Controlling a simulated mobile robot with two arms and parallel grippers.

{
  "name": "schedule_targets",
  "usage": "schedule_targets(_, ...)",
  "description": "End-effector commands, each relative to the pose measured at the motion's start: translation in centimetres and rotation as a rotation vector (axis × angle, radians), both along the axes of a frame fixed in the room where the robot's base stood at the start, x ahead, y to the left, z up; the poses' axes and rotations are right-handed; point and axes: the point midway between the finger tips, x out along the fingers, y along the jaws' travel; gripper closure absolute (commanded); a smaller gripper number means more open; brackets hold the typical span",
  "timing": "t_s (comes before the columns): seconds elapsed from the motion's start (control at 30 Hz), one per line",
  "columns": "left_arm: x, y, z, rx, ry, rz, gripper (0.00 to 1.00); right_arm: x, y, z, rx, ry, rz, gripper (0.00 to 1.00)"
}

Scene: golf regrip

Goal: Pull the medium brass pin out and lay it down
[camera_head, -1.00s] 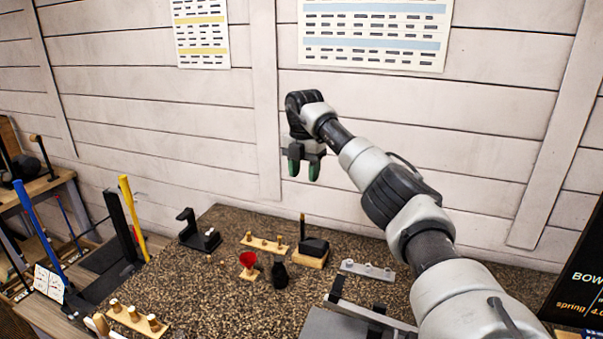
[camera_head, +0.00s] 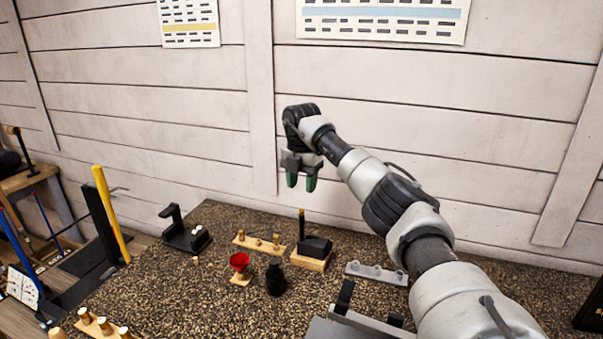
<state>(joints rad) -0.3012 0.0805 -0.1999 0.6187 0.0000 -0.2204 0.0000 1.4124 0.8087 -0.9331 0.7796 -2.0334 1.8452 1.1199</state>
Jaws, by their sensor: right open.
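A wooden strip (camera_head: 246,242) at the back of the bench carries a row of small brass-coloured pins (camera_head: 259,243). They stand upright, and which one is the medium pin is too small to tell. A larger wooden strip (camera_head: 91,322) with thick tan pegs sits at the lower left, partly cut off by the frame. My right gripper (camera_head: 301,186) is open and empty, with its green-tipped fingers pointing down. It hangs in front of the wall, well above the bench, over the back part near the small strip. My left gripper is not in view.
The front left-centre is fairly clear.

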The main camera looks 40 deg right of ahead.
Motion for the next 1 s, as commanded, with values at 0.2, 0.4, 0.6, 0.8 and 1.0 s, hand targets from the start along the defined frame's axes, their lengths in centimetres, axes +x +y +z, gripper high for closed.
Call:
schedule_targets(0.2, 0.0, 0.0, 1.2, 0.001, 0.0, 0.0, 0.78, -0.1, 0.0, -4.0, 0.001, 0.004, -0.001, 0.54)
schedule_targets(0.4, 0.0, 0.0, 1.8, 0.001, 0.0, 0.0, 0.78, -0.1, 0.0, -6.7, 0.001, 0.003, -0.001, 0.54)
schedule_targets(0.6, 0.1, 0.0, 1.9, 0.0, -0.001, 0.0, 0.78, -0.1, 0.0, -7.8, 0.0, 0.001, -0.001, 0.54)
schedule_targets(0.8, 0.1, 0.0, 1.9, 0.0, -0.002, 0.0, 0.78, 0.0, 0.0, -7.9, 0.0, 0.0, -0.001, 0.54)
schedule_targets(1.0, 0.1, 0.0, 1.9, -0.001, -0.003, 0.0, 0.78, 0.0, 0.0, -7.9, 0.0, 0.0, -0.001, 0.77)
